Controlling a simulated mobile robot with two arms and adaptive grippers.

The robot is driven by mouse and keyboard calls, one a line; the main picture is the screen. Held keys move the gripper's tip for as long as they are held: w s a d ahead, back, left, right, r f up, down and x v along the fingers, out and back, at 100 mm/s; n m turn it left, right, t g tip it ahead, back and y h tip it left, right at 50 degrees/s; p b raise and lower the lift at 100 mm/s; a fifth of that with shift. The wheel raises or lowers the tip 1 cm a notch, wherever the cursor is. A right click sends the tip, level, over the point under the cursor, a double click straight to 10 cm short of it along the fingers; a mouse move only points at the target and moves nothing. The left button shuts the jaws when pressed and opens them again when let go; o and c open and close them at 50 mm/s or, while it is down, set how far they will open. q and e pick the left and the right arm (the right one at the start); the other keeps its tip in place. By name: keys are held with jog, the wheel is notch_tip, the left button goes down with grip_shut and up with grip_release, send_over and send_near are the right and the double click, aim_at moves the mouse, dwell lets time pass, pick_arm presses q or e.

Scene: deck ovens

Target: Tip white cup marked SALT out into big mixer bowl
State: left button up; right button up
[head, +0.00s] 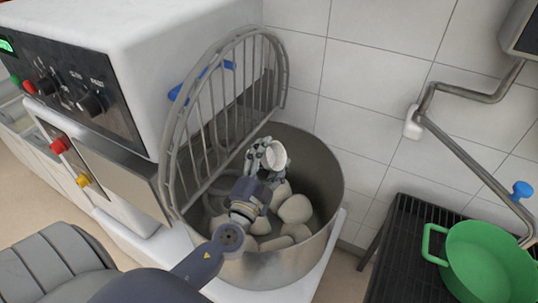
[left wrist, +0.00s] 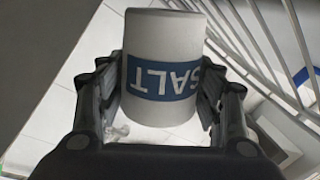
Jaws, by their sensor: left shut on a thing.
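The white cup marked SALT (head: 276,157) is in my left gripper (head: 262,155), over the big mixer bowl (head: 327,185). In the left wrist view the cup (left wrist: 165,45) sits between both fingers, and its blue SALT band reads upside down. In the head view a round pale end of the cup faces up and to the right, so the cup looks tilted. Whether salt is in it I cannot tell. The metal bowl holds several pale lumps. My right gripper is not in view.
The raised wire guard (head: 225,105) stands close along the left of the bowl, beside the mixer body (head: 160,60). A tiled wall is behind. A green pot (head: 485,262) stands on a dark grate (head: 400,235) at the right, under a jointed pipe (head: 470,160).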

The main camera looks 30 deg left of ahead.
aim_at(284, 163)
pick_arm(q)
jog(key=m+p, duration=0.1)
jog(key=m, duration=0.1)
jog(key=m+h+p, duration=0.1)
jog(key=m, duration=0.1)
jog(key=d+m+p, duration=0.1)
jog(key=m, duration=0.1)
jog(key=shift+r+t+h, duration=0.2)
jog(key=shift+t+h, duration=0.1)
jog(key=shift+t, duration=0.1)
jog(key=shift+d+f+m, duration=0.2)
jog(key=shift+f+m, duration=0.1)
jog(key=shift+m, duration=0.6)
jog(key=shift+d+m+h, duration=0.2)
jog(key=shift+m+h, duration=0.3)
jog(key=shift+m, duration=0.3)
jog(key=m, duration=0.1)
jog(key=d+m, duration=0.1)
jog(key=shift+w+m+h, duration=0.1)
jog(key=shift+m+h, duration=0.3)
jog(key=m, duration=0.2)
jog(key=shift+d+m+h, duration=0.3)
jog(key=shift+d+m, duration=0.05)
jog(key=shift+m, duration=0.05)
jog(key=shift+d+m, duration=0.1)
jog(key=shift+m, duration=0.3)
jog(key=shift+f, duration=0.1)
